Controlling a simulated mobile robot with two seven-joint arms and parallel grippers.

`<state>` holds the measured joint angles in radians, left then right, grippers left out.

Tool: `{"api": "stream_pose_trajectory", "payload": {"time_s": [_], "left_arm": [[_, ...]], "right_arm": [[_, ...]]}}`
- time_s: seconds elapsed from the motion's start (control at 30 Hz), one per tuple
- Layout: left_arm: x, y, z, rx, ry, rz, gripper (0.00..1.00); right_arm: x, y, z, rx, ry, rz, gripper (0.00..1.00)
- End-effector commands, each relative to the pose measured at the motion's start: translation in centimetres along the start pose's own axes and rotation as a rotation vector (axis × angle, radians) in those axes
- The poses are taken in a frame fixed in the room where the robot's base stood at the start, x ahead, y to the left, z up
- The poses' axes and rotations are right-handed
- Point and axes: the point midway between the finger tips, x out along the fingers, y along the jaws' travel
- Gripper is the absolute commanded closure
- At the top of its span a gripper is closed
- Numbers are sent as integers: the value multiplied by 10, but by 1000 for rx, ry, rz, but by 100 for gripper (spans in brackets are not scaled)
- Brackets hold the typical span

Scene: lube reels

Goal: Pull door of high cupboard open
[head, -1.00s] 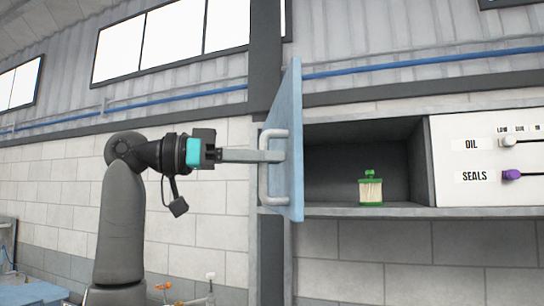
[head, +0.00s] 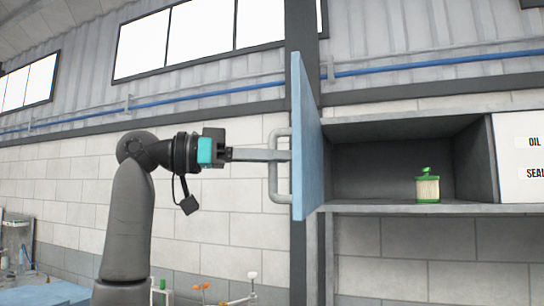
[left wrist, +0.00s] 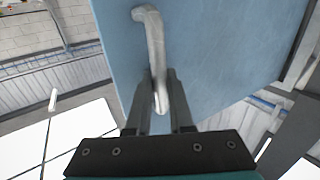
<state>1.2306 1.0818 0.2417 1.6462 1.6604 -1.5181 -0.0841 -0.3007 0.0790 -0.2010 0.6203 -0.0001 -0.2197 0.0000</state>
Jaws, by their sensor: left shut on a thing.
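The blue cupboard door (head: 306,140) stands swung out from the high cupboard (head: 380,160), which is open and shows its dark inside. A light grey bar handle (head: 273,180) is on the door's outer face. My left gripper (head: 286,155) reaches in from the left and is shut on the handle. In the left wrist view its fingers (left wrist: 160,105) close around one part of the handle (left wrist: 152,35), with the blue door (left wrist: 220,50) behind. My right gripper is not in view.
A green-and-cream filter-like item (head: 427,188) stands on the cupboard floor. A white panel (head: 520,160) with labels adjoins the cupboard at right. A blue pipe (head: 200,96) runs along the wall. Pegs and a blue surface (head: 45,292) are low at left.

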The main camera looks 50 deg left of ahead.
Motion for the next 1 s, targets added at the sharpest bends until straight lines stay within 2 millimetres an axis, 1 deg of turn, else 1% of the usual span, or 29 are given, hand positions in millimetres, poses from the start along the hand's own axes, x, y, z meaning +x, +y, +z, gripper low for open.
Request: {"api": "stream_pose_trajectory", "payload": {"time_s": [0.4,0.43,0.6,0.7,1.0], "left_arm": [[0,0,-1,0,2,-2,100],[0,0,-1,0,2,-2,79],[0,0,-1,0,1,-2,60],[0,0,0,1,1,-1,50],[-3,-1,0,1,1,-2,50]], "right_arm": [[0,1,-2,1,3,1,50],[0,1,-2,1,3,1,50],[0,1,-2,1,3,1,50],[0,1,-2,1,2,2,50],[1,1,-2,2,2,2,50]]}}
